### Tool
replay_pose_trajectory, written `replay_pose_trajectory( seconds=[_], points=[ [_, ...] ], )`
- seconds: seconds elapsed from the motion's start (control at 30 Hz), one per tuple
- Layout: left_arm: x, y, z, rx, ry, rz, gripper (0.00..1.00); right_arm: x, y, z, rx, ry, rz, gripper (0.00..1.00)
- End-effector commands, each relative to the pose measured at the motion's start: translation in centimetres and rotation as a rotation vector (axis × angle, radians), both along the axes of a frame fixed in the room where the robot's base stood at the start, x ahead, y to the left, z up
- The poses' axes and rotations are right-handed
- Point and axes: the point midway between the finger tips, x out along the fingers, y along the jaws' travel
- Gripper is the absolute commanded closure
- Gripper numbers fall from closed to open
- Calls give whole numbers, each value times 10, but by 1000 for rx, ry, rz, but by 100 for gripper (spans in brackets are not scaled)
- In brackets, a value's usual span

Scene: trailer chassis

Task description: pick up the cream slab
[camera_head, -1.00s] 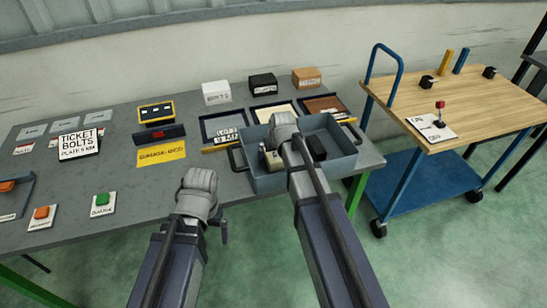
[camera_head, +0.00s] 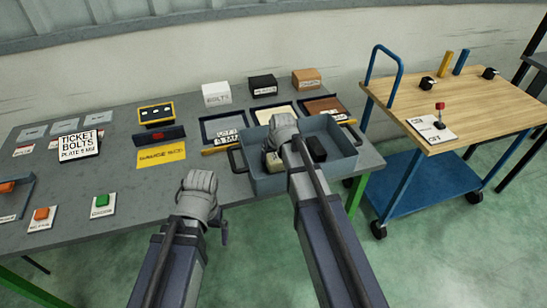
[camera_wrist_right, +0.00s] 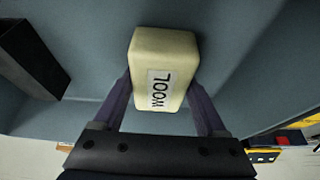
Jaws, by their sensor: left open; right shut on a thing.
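The cream slab (camera_wrist_right: 163,62), a rounded cream block with a white "WOOL" label, is between the fingers of my right gripper (camera_wrist_right: 163,98) in the right wrist view. The gripper is shut on its sides. In the head view the slab (camera_head: 273,162) shows partly at the left inside the grey-blue tray (camera_head: 262,187), under my right wrist, which hides the rest. I cannot tell whether it is clear of the tray floor. My left gripper (camera_head: 223,232) is open near the table's front edge, left of the tray, with its fingers mostly hidden.
A black block (camera_head: 316,148) lies in the tray, right of the slab; it also shows in the wrist view (camera_wrist_right: 30,58). Framed panels (camera_head: 224,127) and small boxes (camera_head: 216,94) stand behind the tray. A wood-topped cart (camera_head: 460,90) stands right. The table left of the tray holds signs (camera_head: 78,145).

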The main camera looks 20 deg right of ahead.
Motion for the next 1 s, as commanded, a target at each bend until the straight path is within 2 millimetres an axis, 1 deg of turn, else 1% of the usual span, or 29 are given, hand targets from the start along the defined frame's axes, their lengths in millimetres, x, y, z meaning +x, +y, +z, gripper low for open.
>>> replay_pose_trajectory(
  seconds=[0.17, 0.27, 0.47, 0.8, 0.9, 1.0],
  points=[
    [0, 0, 5, 0, 0, 0, 0, 0, 0, 5, 0, 0, 0, 80],
    [0, 0, 13, 0, 0, 0, 0, 0, 0, 13, 0, 0, 0, 80],
    [0, 0, 37, 0, 0, 0, 0, 0, 0, 37, 0, 0, 0, 80],
    [0, 0, 91, 0, 0, 0, 0, 0, 0, 91, 0, 0, 0, 80],
    [0, 0, 101, 0, 0, 0, 0, 0, 0, 101, 0, 0, 0, 80],
    [0, 0, 106, 0, 0, 0, 0, 0, 0, 106, 0, 0, 0, 80]
  ],
)
